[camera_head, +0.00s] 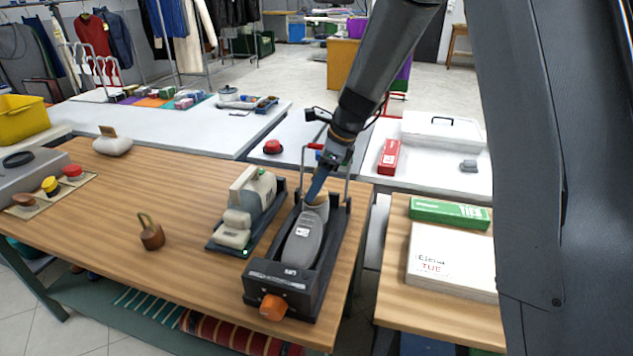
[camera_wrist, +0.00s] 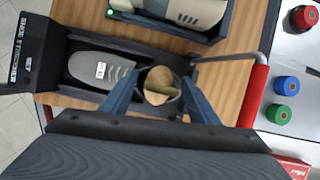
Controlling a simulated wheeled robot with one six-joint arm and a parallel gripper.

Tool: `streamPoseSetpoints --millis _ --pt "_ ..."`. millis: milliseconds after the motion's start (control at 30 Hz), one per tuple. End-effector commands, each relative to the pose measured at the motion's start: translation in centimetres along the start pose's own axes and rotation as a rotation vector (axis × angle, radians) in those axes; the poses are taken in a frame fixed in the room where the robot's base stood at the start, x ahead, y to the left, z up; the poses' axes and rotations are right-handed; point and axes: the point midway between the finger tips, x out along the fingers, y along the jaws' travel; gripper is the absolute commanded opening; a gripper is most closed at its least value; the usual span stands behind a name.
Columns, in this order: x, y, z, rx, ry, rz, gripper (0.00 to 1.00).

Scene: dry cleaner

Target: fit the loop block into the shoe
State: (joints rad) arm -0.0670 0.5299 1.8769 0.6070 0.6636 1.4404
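A grey shoe (camera_head: 303,240) lies in a black shoe stretcher (camera_head: 336,240); it also shows in the wrist view (camera_wrist: 98,70). My gripper (camera_head: 318,196) is over the shoe's opening. In the wrist view my gripper (camera_wrist: 160,80) has its fingers apart, one on each side of the opening. Between them is a round tan wooden piece (camera_wrist: 156,77) with a darker bar across its top, in the opening; I cannot tell how deep it sits. A brown wooden block with an olive loop (camera_head: 152,237) stands apart on the table at the left.
A second stretcher with a cream shoe (camera_head: 245,205) stands close to the left. A pale block with a wooden tab (camera_head: 112,143) is farther back. A metal bar with a red grip (camera_wrist: 256,90) rises beside my gripper. The wooden table's (camera_head: 190,185) middle is mostly clear.

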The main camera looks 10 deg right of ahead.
Motion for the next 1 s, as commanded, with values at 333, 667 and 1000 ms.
streamPoseSetpoints --millis 333,667,1000 --pt "-0.3 0.0 0.2 -0.001 0.000 -0.001 0.55" --pt "-5.6 -0.2 0.5 -0.002 -0.002 -0.005 0.55" --pt "-11.7 -0.1 0.4 0.000 -0.001 -0.002 0.55"
